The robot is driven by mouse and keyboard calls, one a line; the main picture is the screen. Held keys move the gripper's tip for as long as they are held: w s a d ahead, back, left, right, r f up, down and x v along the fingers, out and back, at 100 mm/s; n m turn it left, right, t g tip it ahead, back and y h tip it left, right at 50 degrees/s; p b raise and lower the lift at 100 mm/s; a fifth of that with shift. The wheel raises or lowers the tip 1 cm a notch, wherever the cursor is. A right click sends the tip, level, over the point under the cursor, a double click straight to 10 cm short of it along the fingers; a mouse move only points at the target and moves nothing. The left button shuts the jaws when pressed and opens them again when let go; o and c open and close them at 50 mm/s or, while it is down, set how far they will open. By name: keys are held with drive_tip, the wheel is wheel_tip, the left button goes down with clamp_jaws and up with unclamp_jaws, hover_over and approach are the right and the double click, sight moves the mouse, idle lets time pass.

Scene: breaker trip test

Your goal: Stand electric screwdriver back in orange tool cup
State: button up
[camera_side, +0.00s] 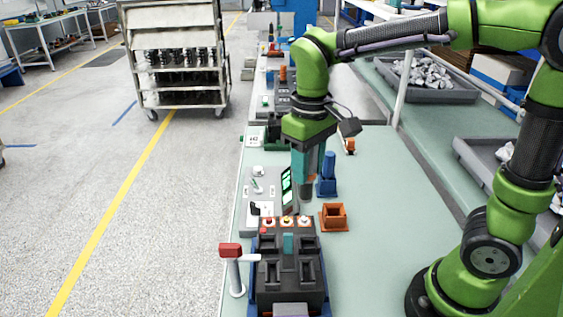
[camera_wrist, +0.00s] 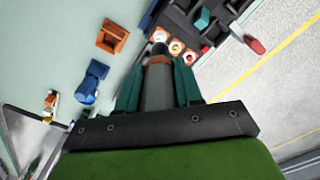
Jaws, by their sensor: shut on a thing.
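The electric screwdriver (camera_wrist: 157,88), a grey body with an orange ring, is held between the teal fingers of my gripper (camera_wrist: 158,76). In the side view my gripper (camera_side: 308,168) points down, and the screwdriver's dark lower end (camera_side: 306,188) hangs below the fingers. The orange tool cup (camera_side: 334,217) stands on the bench to the right of and nearer the camera than my gripper. Its square opening looks empty. In the wrist view the cup (camera_wrist: 112,37) lies up and left of the screwdriver, apart from it.
A blue holder (camera_side: 327,187) with a blue tool stands behind the orange cup. A dark fixture (camera_side: 288,262) with coloured buttons lies at the front, beside a red-topped post (camera_side: 231,252). A panel with a green screen (camera_side: 287,190) is close left of my gripper.

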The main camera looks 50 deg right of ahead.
idle(0.4)
drive_tip(key=d+f+m, duration=0.3)
drive_tip(key=d+f, duration=0.2)
drive_tip(key=d, duration=0.8)
drive_tip(key=shift+w, duration=0.3)
drive_tip(key=shift+f, duration=0.15)
drive_tip(key=shift+f, duration=2.8)
drive_tip(key=shift+f, duration=2.75)
drive_tip(key=o, duration=1.1)
wheel_tip(320, 180, up, 17)
drive_tip(key=shift+f, duration=0.1)
